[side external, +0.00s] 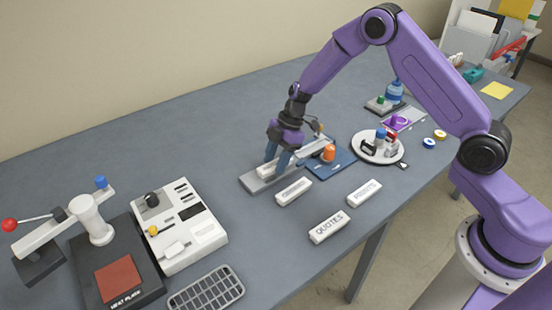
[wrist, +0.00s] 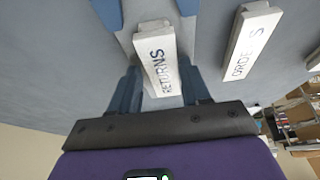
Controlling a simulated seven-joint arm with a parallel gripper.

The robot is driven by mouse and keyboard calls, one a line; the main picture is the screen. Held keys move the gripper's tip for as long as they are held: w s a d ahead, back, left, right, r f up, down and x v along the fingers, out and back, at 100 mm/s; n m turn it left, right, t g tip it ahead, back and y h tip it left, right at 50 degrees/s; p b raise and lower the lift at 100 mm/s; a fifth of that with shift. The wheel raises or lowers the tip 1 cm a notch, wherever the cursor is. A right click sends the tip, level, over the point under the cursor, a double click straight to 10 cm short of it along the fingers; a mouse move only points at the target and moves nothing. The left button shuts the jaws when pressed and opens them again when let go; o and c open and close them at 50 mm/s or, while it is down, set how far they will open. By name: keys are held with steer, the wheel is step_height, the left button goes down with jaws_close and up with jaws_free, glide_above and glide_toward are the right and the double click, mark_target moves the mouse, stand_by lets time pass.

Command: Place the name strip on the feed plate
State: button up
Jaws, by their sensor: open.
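A white name strip marked RETURNS (wrist: 157,62) lies lengthwise on a light grey plate in the wrist view. In the side view this strip (side external: 264,171) is partly hidden by my fingers. The grey plate (side external: 254,184), which looks like the feed plate, lies flat on the table beside a blue board. My gripper (side external: 277,160) is open and low over the plate, its blue fingers on either side of the strip. I cannot tell whether they touch it.
A strip marked ORDERS (wrist: 249,42) lies close by. A QUOTES strip (side external: 329,227) and another white strip (side external: 364,193) lie nearer the table's front edge. A blue board (side external: 328,166) with an orange knob and a round white tray (side external: 366,155) stand right. A lever press (side external: 97,222) stands left.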

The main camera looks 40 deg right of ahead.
steer(key=v, duration=1.2)
steer(key=shift+r, duration=0.2)
steer(key=s+a+r+m+g+h, duration=0.1)
steer(key=s+a+r, duration=0.2)
steer(key=s, duration=0.7)
steer(key=s+a+r+m+h, duration=0.1)
steer(key=s+a+r, duration=0.15)
steer(key=s, duration=0.75)
steer(key=s+d+m, duration=0.1)
steer(key=s+d, duration=0.1)
steer(key=s, duration=0.3)
steer(key=s+d+m+h, duration=0.1)
steer(key=s+d, duration=0.2)
steer(key=s, duration=0.3)
steer(key=s+d+r+m+t+h, duration=0.1)
steer(key=s+d, duration=0.1)
steer(key=s, duration=0.4)
steer(key=shift+d, duration=0.2)
